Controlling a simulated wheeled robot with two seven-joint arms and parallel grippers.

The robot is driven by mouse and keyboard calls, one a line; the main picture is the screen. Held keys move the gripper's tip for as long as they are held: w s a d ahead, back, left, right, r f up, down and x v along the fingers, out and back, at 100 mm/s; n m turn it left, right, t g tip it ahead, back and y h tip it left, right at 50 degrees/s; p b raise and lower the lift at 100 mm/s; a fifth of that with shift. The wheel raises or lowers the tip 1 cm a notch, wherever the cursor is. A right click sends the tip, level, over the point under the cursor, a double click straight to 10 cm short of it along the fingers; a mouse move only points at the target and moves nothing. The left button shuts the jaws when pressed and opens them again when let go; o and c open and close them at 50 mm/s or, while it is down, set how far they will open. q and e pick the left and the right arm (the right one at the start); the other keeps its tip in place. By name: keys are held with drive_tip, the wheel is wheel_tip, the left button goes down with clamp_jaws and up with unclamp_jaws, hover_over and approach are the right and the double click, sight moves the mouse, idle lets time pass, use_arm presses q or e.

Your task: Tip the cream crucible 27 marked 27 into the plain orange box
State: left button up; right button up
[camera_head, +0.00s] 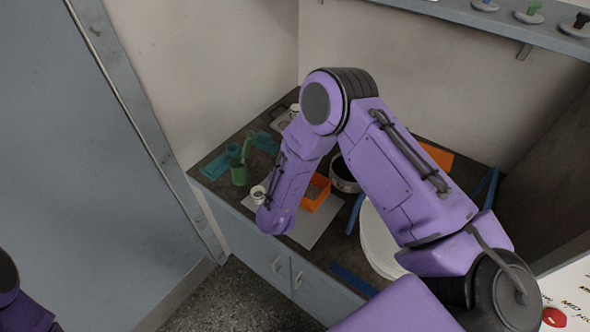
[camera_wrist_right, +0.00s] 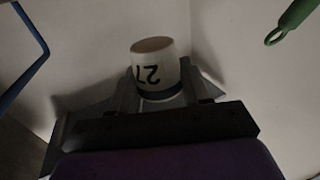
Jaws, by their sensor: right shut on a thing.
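The cream crucible 27 (camera_wrist_right: 152,62) is between the fingers of my right gripper (camera_wrist_right: 158,80) in the right wrist view. Its black "27" reads upside down there, and a brownish round face shows at its upper end. In the head view a small white cup with dark marks (camera_head: 258,192), apparently this crucible, shows beside my right wrist; the fingers are hidden there. The plain orange box (camera_head: 318,196) stands just right of that wrist on a grey mat, partly covered by my arm. My left gripper is out of view.
A green cup (camera_head: 239,174) and teal tray (camera_head: 222,163) lie left of my right arm. Another white cup (camera_head: 294,109) stands at the back. A dark-filled round pot (camera_head: 344,176), a large white round thing (camera_head: 377,240) and blue strips (camera_head: 353,281) lie to the right.

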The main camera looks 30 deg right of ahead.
wheel_tip(320, 180, down, 4)
drive_tip(key=m+y+b, duration=0.1)
drive_tip(key=m+b, duration=0.1)
drive_tip(key=m, duration=0.1)
drive_tip(key=shift+s+g, duration=0.1)
drive_tip(key=shift+g, duration=0.3)
drive_tip(key=shift+r+m+y, duration=0.25)
drive_tip(key=shift+m+y, duration=0.15)
drive_tip(key=shift+m, duration=0.4)
drive_tip(key=shift+d+m+g+y, duration=0.1)
drive_tip(key=shift+m+g+y, duration=0.2)
drive_tip(key=shift+m, duration=0.3)
drive_tip(key=shift+s+d+f+m+y+b, duration=0.15)
drive_tip(key=shift+m+y+b, duration=0.2)
drive_tip(key=shift+m+b, duration=0.2)
drive_tip(key=shift+f+m+y+b, duration=0.1)
drive_tip(key=shift+m+y+b, duration=0.3)
drive_tip(key=shift+m, duration=0.25)
drive_tip(key=shift+d+r+m+y, duration=0.15)
drive_tip(key=shift+m+y, duration=0.2)
drive_tip(key=shift+m, duration=0.25)
drive_tip(key=m+y+b, duration=0.1)
drive_tip(key=m, duration=0.1)
drive_tip(key=m+t+y+b, duration=0.1)
drive_tip(key=m+y, duration=0.1)
drive_tip(key=d+f+m+t+y+b, duration=0.1)
drive_tip(key=m+b, duration=0.1)
drive_tip(key=shift+s+d+m+y, duration=0.1)
drive_tip(key=shift+s+m+y, duration=0.2)
drive_tip(key=shift+y, duration=0.1)
